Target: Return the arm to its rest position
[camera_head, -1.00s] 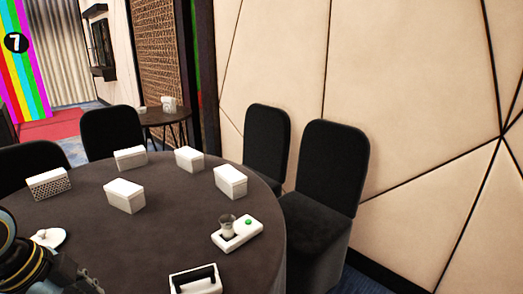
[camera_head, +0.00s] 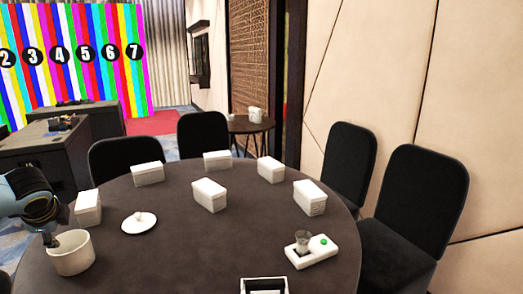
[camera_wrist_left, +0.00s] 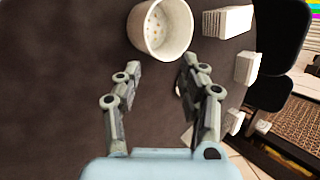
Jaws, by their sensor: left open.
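My left gripper (camera_head: 48,240) is at the left edge of the dark round table (camera_head: 190,250), next to a white pot (camera_head: 73,255). In the left wrist view its two fingers (camera_wrist_left: 160,62) are spread with nothing held between them. The pot (camera_wrist_left: 160,28) shows there just beyond the fingertips, open at the top with small dark specks inside. In the head view the arm partly covers the pot's surroundings, and I cannot tell whether a fingertip touches its rim. My right gripper is not in view.
A white lid (camera_head: 139,222) lies on the table. Several white boxes (camera_head: 210,195) stand around it. A white tray with a glass (camera_head: 303,240) and green button is at the right. Black chairs (camera_head: 348,165) surround the table. A striped, numbered video wall (camera_head: 85,60) stands behind.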

